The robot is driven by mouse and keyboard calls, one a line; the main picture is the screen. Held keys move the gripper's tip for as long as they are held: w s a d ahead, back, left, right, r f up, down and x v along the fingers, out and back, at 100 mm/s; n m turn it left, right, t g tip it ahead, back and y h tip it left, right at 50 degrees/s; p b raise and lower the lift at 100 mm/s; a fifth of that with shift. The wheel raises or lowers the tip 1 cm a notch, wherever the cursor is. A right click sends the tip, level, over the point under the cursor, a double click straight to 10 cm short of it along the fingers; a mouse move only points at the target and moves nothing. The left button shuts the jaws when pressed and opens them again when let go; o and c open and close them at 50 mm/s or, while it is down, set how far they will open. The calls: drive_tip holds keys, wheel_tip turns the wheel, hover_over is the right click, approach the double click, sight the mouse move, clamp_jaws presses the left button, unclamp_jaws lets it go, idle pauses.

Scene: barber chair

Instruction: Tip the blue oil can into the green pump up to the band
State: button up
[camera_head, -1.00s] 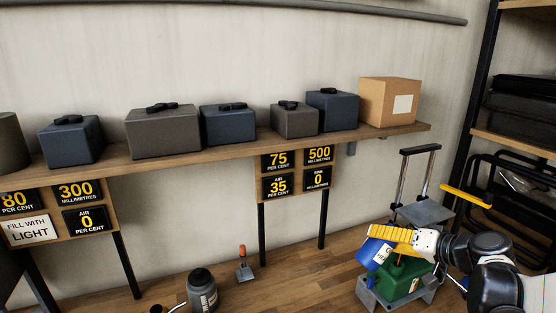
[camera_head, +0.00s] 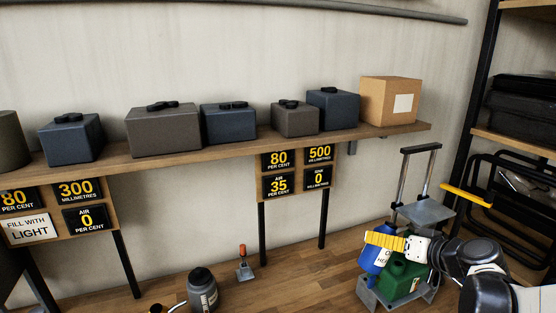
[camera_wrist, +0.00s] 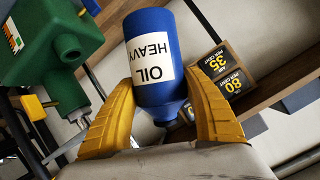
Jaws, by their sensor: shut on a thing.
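The blue oil can (camera_head: 370,261) stands nearly upright in the head view, left of the green pump (camera_head: 404,275). My gripper (camera_head: 372,240) has its yellow fingers shut around the can's upper part. In the wrist view the can (camera_wrist: 150,30) is between both fingers (camera_wrist: 160,80), and its white label reads OIL HEAVY upside down. The pump (camera_wrist: 60,45) shows at left there, beside the can, with a small coloured gauge strip (camera_wrist: 13,35). No stream of oil is visible. The oil level against the band is too small to read.
A sign board (camera_head: 298,172) under the shelf shows 80 per cent, 500 millimetres, air 35 per cent and a 0. The pump sits on a grey metal stand (camera_head: 366,294) by a chrome-framed stand (camera_head: 426,211).

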sight(390, 230)
drive_tip(key=shift+w+d, duration=0.1)
drive_tip(key=shift+d, duration=0.05)
drive_tip(key=shift+f+n+t+h+b, duration=0.3)
drive_tip(key=shift+f+n+h+b, duration=0.2)
drive_tip(key=shift+f+b, duration=0.2)
drive_tip(key=shift+d+f+n+h+b, duration=0.15)
drive_tip(key=shift+n+h+b, duration=0.2)
drive_tip(key=shift+n, duration=0.15)
drive_tip(key=shift+r+p, duration=2)
drive_tip(key=shift+r, duration=0.5)
